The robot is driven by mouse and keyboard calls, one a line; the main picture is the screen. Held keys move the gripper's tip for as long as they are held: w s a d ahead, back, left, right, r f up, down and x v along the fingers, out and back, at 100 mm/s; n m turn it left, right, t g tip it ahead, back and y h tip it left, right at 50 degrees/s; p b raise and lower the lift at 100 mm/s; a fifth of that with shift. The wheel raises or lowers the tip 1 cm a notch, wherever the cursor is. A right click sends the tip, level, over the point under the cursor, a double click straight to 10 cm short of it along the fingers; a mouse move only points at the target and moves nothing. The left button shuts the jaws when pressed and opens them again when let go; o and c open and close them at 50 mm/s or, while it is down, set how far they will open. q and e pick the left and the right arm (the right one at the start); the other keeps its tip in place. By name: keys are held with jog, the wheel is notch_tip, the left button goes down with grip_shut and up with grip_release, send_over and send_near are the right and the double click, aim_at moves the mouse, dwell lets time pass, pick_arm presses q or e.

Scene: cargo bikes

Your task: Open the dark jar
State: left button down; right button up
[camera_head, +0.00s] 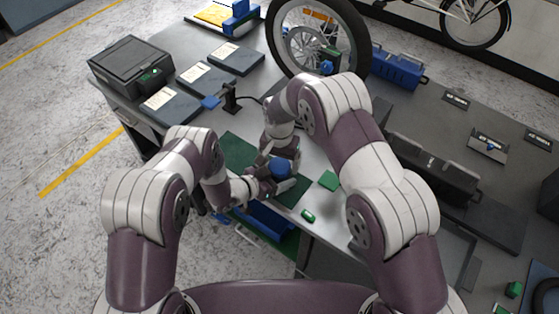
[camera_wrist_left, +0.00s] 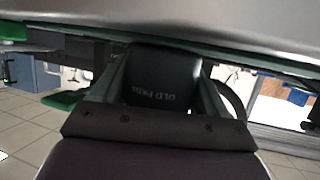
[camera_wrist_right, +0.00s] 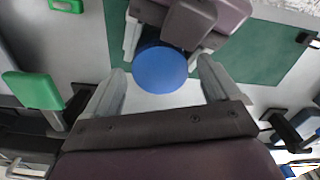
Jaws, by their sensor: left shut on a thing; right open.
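The dark jar (camera_wrist_left: 165,78) fills the middle of the left wrist view, with the upside-down lettering "OLD PADS" on its side. My left gripper (camera_head: 262,181) is shut on the jar's body from the left. The jar's round blue lid (camera_wrist_right: 160,69) shows from above in the right wrist view, and in the head view (camera_head: 281,169). The lid is on the jar. My right gripper (camera_wrist_right: 160,72) is open above the jar, with a finger on each side of the lid and gaps to it. The jar's body is mostly hidden in the head view.
A dark green mat (camera_head: 236,150) lies under the grippers on the grey bench. A green block (camera_head: 329,180) and a small green item (camera_head: 308,216) lie to the right. A wheel (camera_head: 322,40) stands behind. A blue tray (camera_head: 265,219) is below the bench's front edge.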

notch_tip(320, 180, up, 5)
jog(key=shift+f, duration=0.1)
jog(key=shift+c, duration=0.3)
notch_tip(320, 180, up, 3)
jog(key=m, duration=0.3)
jog(key=shift+f, duration=0.2)
notch_tip(320, 180, down, 8)
jog(key=shift+r, duration=0.2)
